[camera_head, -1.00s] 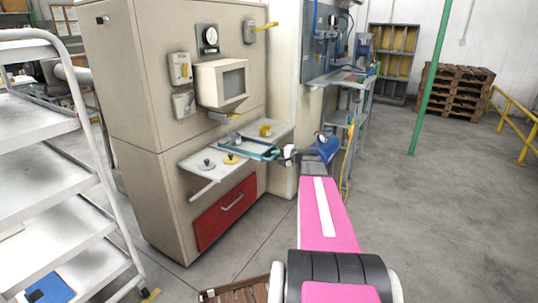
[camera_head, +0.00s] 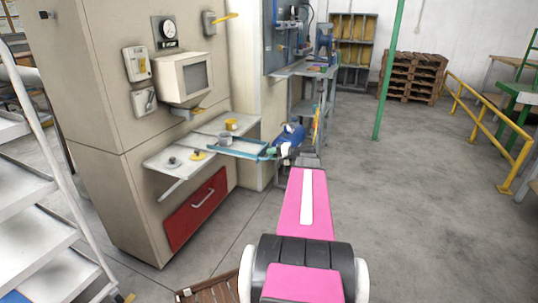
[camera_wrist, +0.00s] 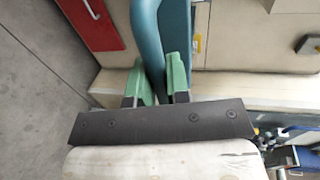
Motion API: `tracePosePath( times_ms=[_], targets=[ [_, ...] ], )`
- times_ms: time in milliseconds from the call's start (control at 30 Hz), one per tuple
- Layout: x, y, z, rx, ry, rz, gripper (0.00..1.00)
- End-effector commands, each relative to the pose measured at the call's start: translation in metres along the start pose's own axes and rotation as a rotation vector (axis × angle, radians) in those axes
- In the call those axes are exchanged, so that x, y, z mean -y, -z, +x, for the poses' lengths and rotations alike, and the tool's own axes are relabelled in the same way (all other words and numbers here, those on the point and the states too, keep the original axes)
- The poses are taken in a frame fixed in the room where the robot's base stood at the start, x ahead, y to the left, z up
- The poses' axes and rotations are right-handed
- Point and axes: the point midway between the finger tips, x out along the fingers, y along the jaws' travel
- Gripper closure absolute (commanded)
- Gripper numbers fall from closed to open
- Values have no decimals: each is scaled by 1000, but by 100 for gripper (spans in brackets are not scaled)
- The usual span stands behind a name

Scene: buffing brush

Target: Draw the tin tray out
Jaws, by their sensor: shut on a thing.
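The tin tray (camera_head: 237,150) is a shallow blue tray at the worktop of the beige machine, and its right end reaches out past the worktop's front edge. My gripper (camera_head: 270,152) is at that right end. In the wrist view, the green fingertips of my gripper (camera_wrist: 163,76) are closed on the blue-teal rim of the tin tray (camera_wrist: 145,25). A grey tin (camera_head: 224,139) shows at the tray's back edge; I cannot tell whether it is in the tray or behind it.
A yellow cup (camera_head: 231,125) stands on the worktop behind the tray. Two small knobbed pieces, one grey (camera_head: 173,161) and one yellow (camera_head: 198,155), sit on the white ledge (camera_head: 165,163) at left. A red drawer (camera_head: 196,208) is below. Open floor lies right.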

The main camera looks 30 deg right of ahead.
Motion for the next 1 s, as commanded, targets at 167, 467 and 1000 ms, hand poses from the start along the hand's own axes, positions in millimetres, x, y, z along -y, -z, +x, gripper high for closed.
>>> tracePosePath(
  times_ms=[167, 467, 1000],
  targets=[
    [-1, 0, 0, 1, -2, -1, 100],
    [0, 0, 0, 0, -1, 0, 59],
    [0, 0, -56, -3, 0, 0, 59]
  ],
)
